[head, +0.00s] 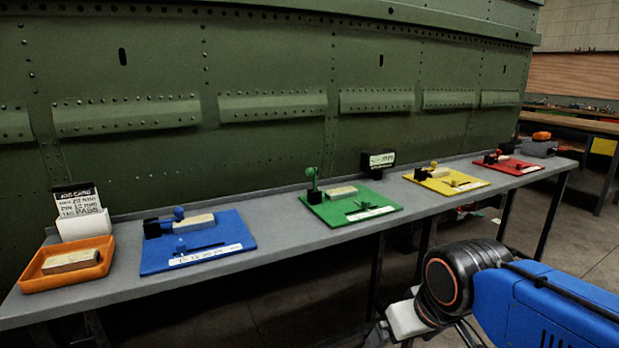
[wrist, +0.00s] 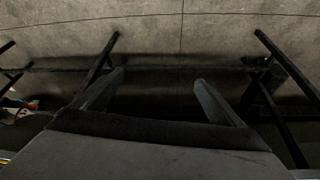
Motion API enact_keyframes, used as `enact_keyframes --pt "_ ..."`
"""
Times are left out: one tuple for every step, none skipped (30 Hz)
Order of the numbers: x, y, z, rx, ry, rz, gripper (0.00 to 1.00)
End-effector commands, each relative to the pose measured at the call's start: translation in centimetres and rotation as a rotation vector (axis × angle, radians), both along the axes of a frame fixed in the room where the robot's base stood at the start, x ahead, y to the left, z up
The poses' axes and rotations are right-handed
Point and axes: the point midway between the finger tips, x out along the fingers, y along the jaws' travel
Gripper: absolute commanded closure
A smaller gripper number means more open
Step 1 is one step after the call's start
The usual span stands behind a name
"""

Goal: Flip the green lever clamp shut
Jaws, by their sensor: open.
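The green board (head: 352,208) lies on the grey bench, right of the middle. The green lever clamp (head: 312,184) stands at its left end, on a black block, with its lever raised upright. A tan block (head: 341,192) lies on the board to the right of the clamp. A smaller green part and a white label sit at the board's front. My gripper (wrist: 160,88) shows in the wrist view with its two fingers apart and nothing between them. The wrist view shows floor and bench legs, and no clamp. In the head view my gripper is low and right, away from the board.
The grey bench (head: 290,240) runs along the green riveted wall. Blue (head: 212,257), yellow (head: 447,188) and red (head: 513,170) boards lie on it. An orange tray (head: 38,287) and a job card (head: 80,200) stand at left. A small black display (head: 378,160) stands behind the green board.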

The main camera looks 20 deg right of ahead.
Motion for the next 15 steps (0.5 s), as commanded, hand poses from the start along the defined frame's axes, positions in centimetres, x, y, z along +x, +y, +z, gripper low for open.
enact_keyframes --pt "0.1 0.0 0.1 -0.001 0.000 0.002 0.22" --pt "0.2 0.0 0.2 -0.003 0.000 0.003 0.29" --pt "0.4 0.1 0.6 -0.005 0.000 0.007 0.39" --pt "0.7 0.1 0.9 -0.008 0.000 0.010 0.46" --pt "1.0 0.1 1.3 -0.012 0.002 0.014 0.53" --pt "1.5 0.1 1.9 -0.019 0.003 0.022 0.63" --pt "2.0 0.2 2.6 -0.025 0.003 0.028 0.70" --pt "2.6 0.2 3.2 -0.033 0.003 0.037 0.77" --pt "3.4 0.4 4.3 -0.043 0.003 0.048 0.87" --pt "4.1 0.4 5.1 -0.052 0.003 0.057 0.94" --pt "4.8 0.5 5.9 -0.062 0.005 0.066 1.00" --pt "5.7 0.7 7.1 -0.073 0.004 0.077 1.00" --pt "6.5 0.8 7.9 -0.084 0.004 0.085 1.00" --pt "7.2 1.0 8.8 -0.093 0.004 0.093 1.00" --pt "8.2 1.2 9.9 -0.106 0.002 0.104 1.00"
